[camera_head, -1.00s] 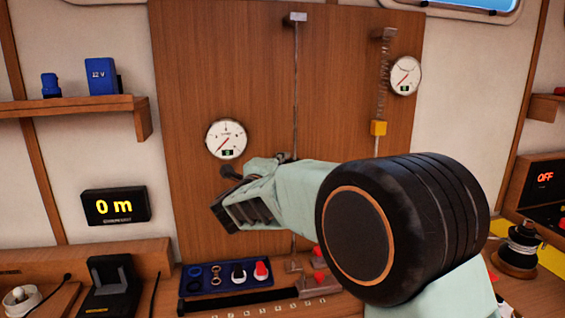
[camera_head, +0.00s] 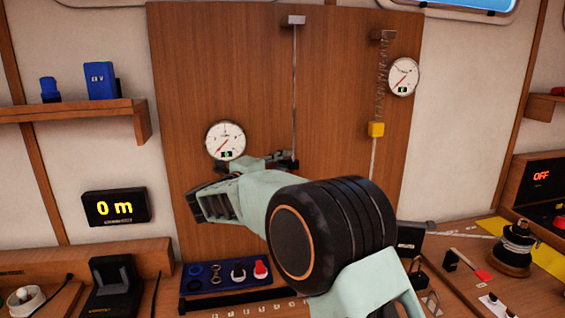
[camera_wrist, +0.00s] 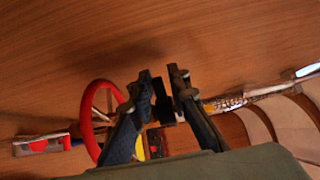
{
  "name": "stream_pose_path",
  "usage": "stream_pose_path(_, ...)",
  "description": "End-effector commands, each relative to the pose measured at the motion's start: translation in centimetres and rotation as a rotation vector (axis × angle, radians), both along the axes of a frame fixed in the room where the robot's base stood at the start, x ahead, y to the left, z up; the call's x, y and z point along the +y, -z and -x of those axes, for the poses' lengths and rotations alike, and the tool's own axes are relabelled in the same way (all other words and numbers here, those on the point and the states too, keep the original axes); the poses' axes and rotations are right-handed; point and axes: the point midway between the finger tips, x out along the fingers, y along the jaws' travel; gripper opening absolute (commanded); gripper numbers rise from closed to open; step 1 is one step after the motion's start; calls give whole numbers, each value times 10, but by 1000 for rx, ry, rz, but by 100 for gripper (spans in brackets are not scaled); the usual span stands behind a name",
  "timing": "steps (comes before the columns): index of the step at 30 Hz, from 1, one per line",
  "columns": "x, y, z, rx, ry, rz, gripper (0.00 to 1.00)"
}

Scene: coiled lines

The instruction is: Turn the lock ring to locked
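My gripper (camera_head: 284,160) reaches up in front of the brown wooden panel (camera_head: 225,60), near the vertical metal rod (camera_head: 295,90). In the wrist view its two dark fingers (camera_wrist: 165,82) stand apart, with a dark block showing in the gap; I cannot tell whether they touch it. A red wheel-like ring (camera_wrist: 84,105) with spokes lies left of the fingers in the wrist view. I cannot tell whether it is the lock ring, and no locked marking is readable. A patterned rod (camera_wrist: 228,103) runs off to the right of the fingers.
A round gauge (camera_head: 225,140) is left of my gripper; another gauge (camera_head: 403,76) is higher right, near a yellow block (camera_head: 376,129). A blue tray (camera_head: 188,289) with small parts lies below. A black spool (camera_head: 514,243) stands on the right bench.

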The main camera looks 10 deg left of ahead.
Motion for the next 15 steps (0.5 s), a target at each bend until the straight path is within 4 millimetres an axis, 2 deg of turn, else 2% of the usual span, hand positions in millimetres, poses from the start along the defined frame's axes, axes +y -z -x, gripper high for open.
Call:
stream_pose_path(10,0,1,1,2,-1,0,26)
stream_pose_path(15,7,1,16,3,-4,0,26)
